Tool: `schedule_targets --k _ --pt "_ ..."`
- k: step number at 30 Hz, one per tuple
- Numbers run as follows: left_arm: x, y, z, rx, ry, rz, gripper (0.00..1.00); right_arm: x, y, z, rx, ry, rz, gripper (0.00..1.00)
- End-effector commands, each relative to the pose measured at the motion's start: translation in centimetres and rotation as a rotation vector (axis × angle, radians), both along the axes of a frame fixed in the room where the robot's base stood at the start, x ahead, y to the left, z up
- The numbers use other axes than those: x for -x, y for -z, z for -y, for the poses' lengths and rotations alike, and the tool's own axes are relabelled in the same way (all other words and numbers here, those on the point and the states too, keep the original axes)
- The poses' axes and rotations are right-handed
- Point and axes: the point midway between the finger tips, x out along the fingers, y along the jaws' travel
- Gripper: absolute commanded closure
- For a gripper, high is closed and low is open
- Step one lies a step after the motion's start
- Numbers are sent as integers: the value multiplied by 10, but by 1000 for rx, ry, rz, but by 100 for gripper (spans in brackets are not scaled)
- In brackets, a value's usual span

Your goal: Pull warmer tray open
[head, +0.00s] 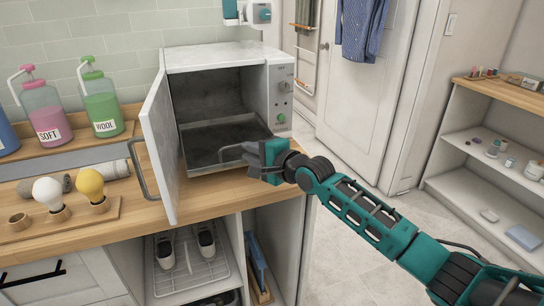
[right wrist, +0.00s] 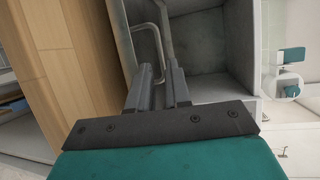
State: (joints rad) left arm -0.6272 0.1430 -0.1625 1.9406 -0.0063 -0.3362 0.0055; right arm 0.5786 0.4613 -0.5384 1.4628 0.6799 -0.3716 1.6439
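The warmer (head: 215,58) is a white box on the counter with its door (head: 160,145) swung open to the left. Its dark grey tray (head: 215,140) sits low in the opening, and its front part sticks out past the warmer's front. The tray's bar handle (head: 230,149) is at its front edge; it also shows in the right wrist view (right wrist: 151,27). My right gripper (head: 256,153) is at the handle's right part. In the right wrist view its two fingers (right wrist: 160,75) are on either side of the bar, closed in on it. My left gripper does not show.
The door handle (head: 138,168) faces left of the tray. Shoes (head: 206,241) are on a rack below. The floor (head: 350,260) before the counter is clear.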

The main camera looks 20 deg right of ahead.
Motion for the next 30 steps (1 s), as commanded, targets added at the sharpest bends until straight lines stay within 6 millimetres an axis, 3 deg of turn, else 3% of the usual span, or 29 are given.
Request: schedule_targets --k 6,12,18,30 --pt "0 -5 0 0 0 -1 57 36 -6 17 1 1 -3 82" --pt "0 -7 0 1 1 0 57 60 -11 28 1 1 -2 82" --pt "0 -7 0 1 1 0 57 70 -14 33 1 0 0 82" --pt "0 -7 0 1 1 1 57 70 -14 33 0 0 -1 82"
